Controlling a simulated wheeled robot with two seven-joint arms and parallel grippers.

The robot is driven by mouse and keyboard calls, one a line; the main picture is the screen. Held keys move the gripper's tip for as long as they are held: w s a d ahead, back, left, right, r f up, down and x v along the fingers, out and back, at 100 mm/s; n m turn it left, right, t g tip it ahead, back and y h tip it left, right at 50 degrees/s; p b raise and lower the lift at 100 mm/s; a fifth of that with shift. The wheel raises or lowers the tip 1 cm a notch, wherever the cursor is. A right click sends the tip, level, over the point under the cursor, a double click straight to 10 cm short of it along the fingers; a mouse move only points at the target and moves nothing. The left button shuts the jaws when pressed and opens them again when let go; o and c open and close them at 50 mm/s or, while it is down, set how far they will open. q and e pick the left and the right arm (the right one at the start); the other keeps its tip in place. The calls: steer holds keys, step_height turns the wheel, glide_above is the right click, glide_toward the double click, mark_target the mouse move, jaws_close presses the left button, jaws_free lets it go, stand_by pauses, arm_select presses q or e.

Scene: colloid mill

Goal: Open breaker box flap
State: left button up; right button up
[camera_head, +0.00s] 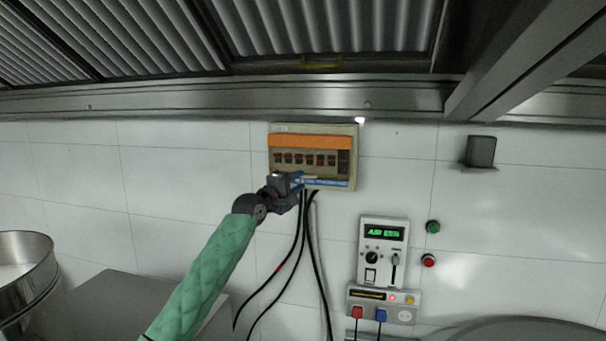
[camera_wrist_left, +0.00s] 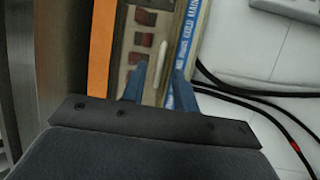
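The breaker box (camera_head: 354,160) is a beige box on the tiled wall, with an orange strip (camera_head: 310,141) on top, a row of dark red switches and a blue label strip (camera_head: 336,183) below. I cannot tell whether a clear flap covers the switches. My left gripper (camera_head: 301,179) is at the box's lower edge, hiding its lower left corner. In the left wrist view its blue fingers (camera_wrist_left: 160,80) are apart, over the lower frame beside the label. A small whitish piece (camera_wrist_left: 161,57) shows just beyond the fingertips; I cannot tell whether they touch it. My right gripper is not in view.
Black cables (camera_head: 322,265) hang below the box, close to my left gripper. A control panel (camera_head: 382,250) with a green display is at lower right, near green and red buttons. A metal hood edge (camera_head: 190,103) runs above. The wall left of the box is clear.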

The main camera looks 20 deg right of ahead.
mark_target(308, 158)
arm_select(q)
steer(key=shift+p+x, duration=0.6)
steer(key=shift+x, duration=0.95)
steer(key=shift+f, duration=0.1)
jaws_close()
